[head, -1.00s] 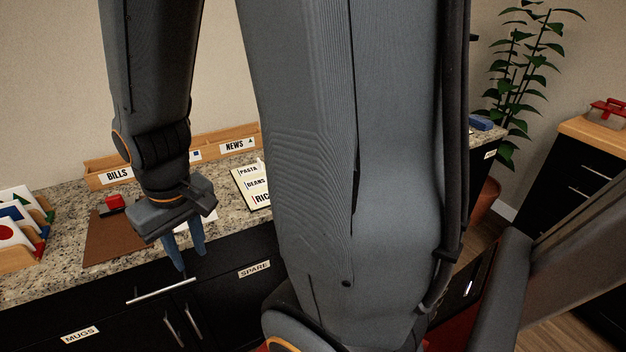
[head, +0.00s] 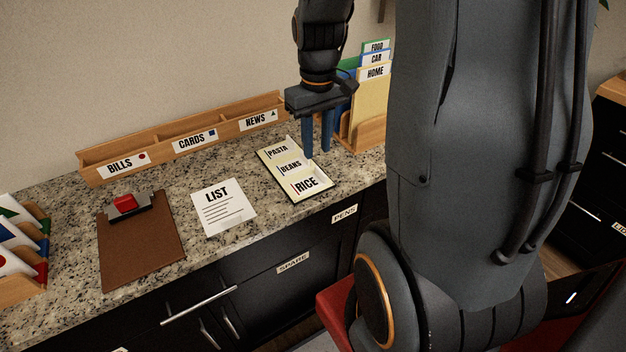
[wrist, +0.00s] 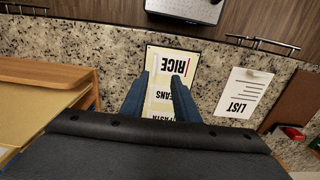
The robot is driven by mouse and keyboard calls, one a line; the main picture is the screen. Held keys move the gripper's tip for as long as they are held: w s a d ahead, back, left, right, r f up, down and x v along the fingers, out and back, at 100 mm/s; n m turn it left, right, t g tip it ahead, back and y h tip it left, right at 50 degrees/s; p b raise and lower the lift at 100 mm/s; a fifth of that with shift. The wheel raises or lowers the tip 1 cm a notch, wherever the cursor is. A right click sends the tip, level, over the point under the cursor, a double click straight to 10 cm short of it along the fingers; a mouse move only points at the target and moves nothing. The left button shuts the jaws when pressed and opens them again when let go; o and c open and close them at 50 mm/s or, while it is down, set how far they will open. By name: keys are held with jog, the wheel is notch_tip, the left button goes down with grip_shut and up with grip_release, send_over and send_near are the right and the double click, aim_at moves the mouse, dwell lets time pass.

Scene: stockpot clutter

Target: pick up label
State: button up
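A pale card with a dark edge (head: 318,193) lies on the granite counter. It bears three labels: PASTA (head: 278,149), BEANS (head: 291,167) and RICE (head: 307,184). My gripper (head: 316,155) points down over the card's right side, with its blue fingers apart and nothing seen between them. In the wrist view the fingers (wrist: 158,100) stand over the card, around the middle of it. RICE (wrist: 180,67) is clear there, while BEANS and PASTA are partly covered by my fingers and gripper body. I cannot tell how high the fingertips are above the card.
A LIST sheet (head: 222,207) and a brown clipboard (head: 140,243) with a red clip lie to the left. A wooden rack (head: 100,173) marked BILLS, CARDS and NEWS runs along the wall. A file holder (head: 367,133) stands close right of my gripper.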

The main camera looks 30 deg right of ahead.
aim_at(321, 171)
jog(key=shift+d+f, duration=0.3)
jog(key=shift+d, duration=0.2)
jog(key=shift+d+f+p, duration=0.1)
jog(key=shift+f+p, duration=0.95)
jog(key=shift+f, duration=2.55)
grip_shut()
